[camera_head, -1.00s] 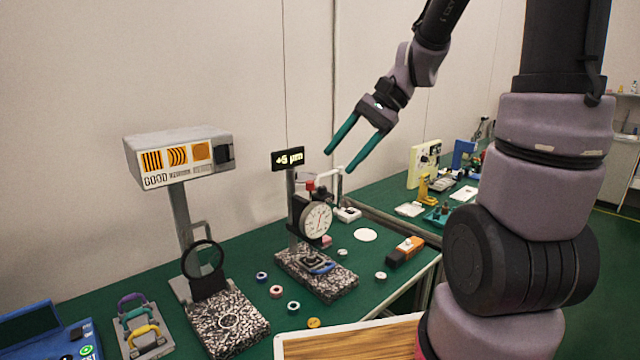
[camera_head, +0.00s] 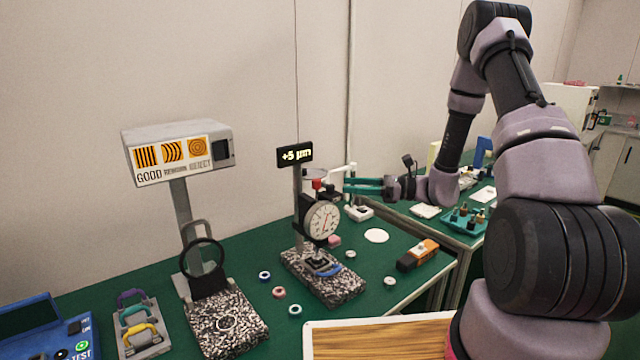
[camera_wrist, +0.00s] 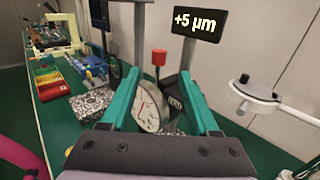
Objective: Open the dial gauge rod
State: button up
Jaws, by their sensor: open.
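The dial gauge (camera_head: 324,221) has a white round face and hangs on a stand over a speckled granite base (camera_head: 345,287). Its rod ends in a red knob (camera_head: 317,184) at the top; the knob also shows in the wrist view (camera_wrist: 159,57). My gripper (camera_head: 348,186) is open, with teal fingers pointing left at about the knob's height, a little to its right. In the wrist view, my gripper (camera_wrist: 160,78) has the knob and dial in line between its fingertips. The knob appears beyond the tips, with nothing held. The rod below the knob is mostly hidden.
A display (camera_head: 294,154) reading +5 µm stands above the gauge. A white arm-like fixture (camera_wrist: 255,95) stands close on the right in the wrist view. A sign box on a post (camera_head: 180,152) stands left. Small rings (camera_head: 279,292) lie on the green table.

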aim_at(317, 188)
jog(key=a, duration=0.3)
jog(key=w+a, duration=0.1)
jog(key=a, duration=0.6)
jog(key=shift+w, duration=0.4)
grip_shut()
dwell(0.8)
